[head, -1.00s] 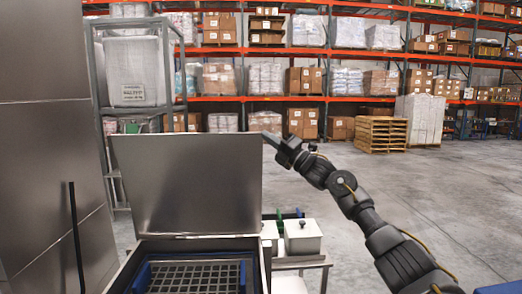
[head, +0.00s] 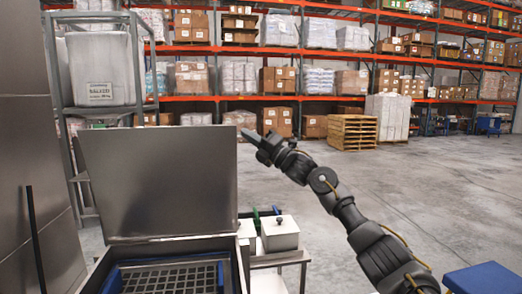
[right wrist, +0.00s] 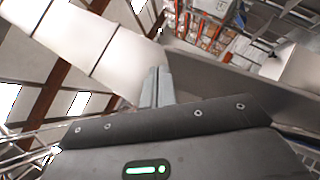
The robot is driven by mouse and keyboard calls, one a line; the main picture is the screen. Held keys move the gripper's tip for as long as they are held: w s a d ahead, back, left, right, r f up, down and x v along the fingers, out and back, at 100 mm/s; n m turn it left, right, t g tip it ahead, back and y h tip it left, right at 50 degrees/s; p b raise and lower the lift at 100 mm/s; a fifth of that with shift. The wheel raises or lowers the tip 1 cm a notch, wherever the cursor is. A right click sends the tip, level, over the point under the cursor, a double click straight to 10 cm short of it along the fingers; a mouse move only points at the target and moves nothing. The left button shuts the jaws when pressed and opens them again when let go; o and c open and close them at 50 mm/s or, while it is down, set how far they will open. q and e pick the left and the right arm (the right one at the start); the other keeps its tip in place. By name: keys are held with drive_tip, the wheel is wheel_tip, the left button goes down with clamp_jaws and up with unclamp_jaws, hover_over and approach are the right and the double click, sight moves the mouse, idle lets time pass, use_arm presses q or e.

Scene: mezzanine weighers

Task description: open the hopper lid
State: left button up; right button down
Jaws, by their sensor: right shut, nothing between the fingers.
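The hopper lid (head: 160,180) is a flat steel panel that stands raised at the back of the hopper (head: 238,262), leaning slightly back. The hopper's mouth is uncovered and shows a dark grid (head: 170,279) inside a blue frame. My right gripper (head: 247,134) is shut and empty beside the lid's upper right corner; whether it touches the lid I cannot tell. Its closed fingers also show in the right wrist view (right wrist: 157,88), with a grey surface behind that may be the lid. My left gripper is not in view.
A small table (head: 280,258) with a white lidded container (head: 280,234) stands right of the hopper. A tall steel cabinet (head: 35,150) is at the left, and a rack with a white bulk bag (head: 100,70) is behind. Open floor (head: 430,200) lies right; a blue-topped object (head: 485,279) is lower right.

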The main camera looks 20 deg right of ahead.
drive_tip(key=b+v, duration=0.3)
drive_tip(key=v, duration=0.4)
drive_tip(key=shift+s+d, duration=0.25)
drive_tip(key=shift+f, duration=0.1)
